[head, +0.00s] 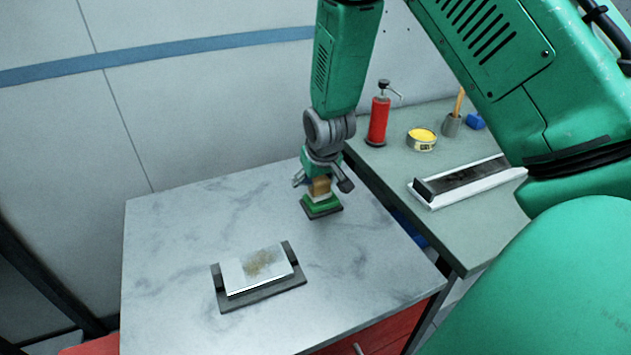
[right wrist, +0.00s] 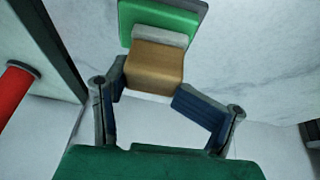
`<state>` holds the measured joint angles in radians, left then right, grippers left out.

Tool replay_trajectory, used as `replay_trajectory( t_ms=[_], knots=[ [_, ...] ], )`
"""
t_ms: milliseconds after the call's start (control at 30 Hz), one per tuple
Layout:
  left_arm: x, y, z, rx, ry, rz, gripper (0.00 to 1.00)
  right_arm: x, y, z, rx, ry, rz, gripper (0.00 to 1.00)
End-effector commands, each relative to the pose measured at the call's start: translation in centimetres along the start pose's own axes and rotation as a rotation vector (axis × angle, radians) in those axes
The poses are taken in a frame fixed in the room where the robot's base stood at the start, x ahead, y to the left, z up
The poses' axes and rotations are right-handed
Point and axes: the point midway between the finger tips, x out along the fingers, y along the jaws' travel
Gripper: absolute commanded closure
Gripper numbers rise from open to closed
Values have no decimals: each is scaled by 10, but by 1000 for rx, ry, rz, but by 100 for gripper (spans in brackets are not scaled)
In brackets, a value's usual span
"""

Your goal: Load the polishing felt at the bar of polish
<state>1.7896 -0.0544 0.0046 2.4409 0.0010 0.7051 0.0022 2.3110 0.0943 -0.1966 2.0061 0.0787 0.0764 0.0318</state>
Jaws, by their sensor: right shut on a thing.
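The polishing felt (head: 322,205) is a block with a tan wooden grip, a green body and a dark underside. My right gripper (head: 320,184) is shut on its tan grip, with the block hanging underside down over the marble table's back right part; whether it touches the table is unclear. In the right wrist view the tan grip (right wrist: 155,65) sits between the fingertips (right wrist: 149,88), the green body beyond it. A dark bar in a long white tray (head: 466,180), probably the bar of polish, lies on the green bench to the right. My left gripper is not in view.
A pale metal plate (head: 245,272) with a brown stain sits in a dark holder on the marble table (head: 165,240). A red bottle (head: 378,122), a yellow tin (head: 422,140), a grey cup (head: 451,125) and a blue block (head: 475,121) stand on the green bench (head: 385,160).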

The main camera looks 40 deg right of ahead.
Motion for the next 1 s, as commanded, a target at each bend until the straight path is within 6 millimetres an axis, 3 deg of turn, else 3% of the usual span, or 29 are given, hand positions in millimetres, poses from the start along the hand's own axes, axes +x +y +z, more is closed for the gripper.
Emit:
replay_trajectory(
  t_ms=[1000],
  knots=[
    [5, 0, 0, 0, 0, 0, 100, 10, 1, 4, 1, -1, -1, 77]
  ],
)
